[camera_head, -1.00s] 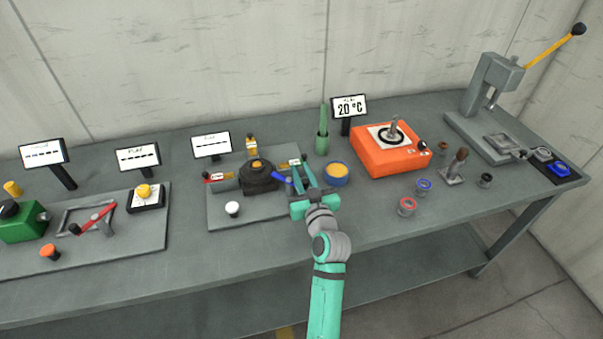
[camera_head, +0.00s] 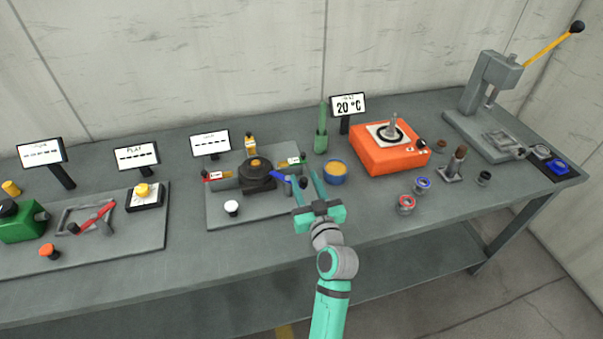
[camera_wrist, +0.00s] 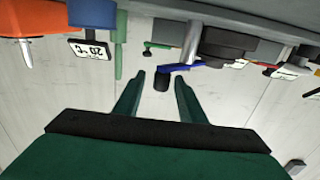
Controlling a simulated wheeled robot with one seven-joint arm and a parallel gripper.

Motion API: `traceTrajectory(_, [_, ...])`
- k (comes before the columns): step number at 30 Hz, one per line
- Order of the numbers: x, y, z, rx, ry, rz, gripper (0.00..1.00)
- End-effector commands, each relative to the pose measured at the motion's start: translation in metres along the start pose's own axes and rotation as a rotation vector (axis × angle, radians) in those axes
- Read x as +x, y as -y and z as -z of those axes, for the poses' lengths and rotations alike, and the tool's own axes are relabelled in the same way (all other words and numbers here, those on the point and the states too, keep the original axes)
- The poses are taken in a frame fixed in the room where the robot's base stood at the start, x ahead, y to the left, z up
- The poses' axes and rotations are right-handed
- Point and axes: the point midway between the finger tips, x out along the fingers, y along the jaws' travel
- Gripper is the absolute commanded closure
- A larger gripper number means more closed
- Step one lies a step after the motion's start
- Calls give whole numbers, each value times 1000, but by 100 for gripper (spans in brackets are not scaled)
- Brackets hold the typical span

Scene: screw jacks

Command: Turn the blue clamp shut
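The blue clamp lever (camera_head: 281,178) sticks out to the right from the dark round fixture (camera_head: 257,170) on a grey plate (camera_head: 225,215). Its dark end knob (camera_head: 303,183) lies by my fingers. My gripper (camera_head: 305,180) is open at the plate's right side, its two fingers apart. In the wrist view, which looks upside down, the blue lever (camera_wrist: 180,67) runs to the dark knob (camera_wrist: 162,82), which appears between the two open fingertips (camera_wrist: 160,76). I see no clear contact between knob and fingers.
A blue bowl with yellow contents (camera_head: 336,173) stands close to the right of my gripper. A green post (camera_head: 321,140) and an orange device (camera_head: 390,155) stand behind and right. A white knob (camera_head: 232,208) is at the plate's front. The bench front is clear.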

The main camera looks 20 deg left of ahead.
Motion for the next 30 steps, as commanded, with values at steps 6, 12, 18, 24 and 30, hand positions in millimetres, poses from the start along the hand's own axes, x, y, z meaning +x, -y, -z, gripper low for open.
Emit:
traceTrajectory(6, [-40, 0, 0, 1, -1, -1, 63])
traceTrajectory(12, [-59, 0, 0, 0, 0, 0, 63])
traceTrajectory(18, [-64, 0, 0, -1, -1, 1, 63])
traceTrajectory(24, [-63, 0, 0, 0, -1, 0, 63])
traceTrajectory(30, [-63, 0, 0, 0, -1, 0, 63])
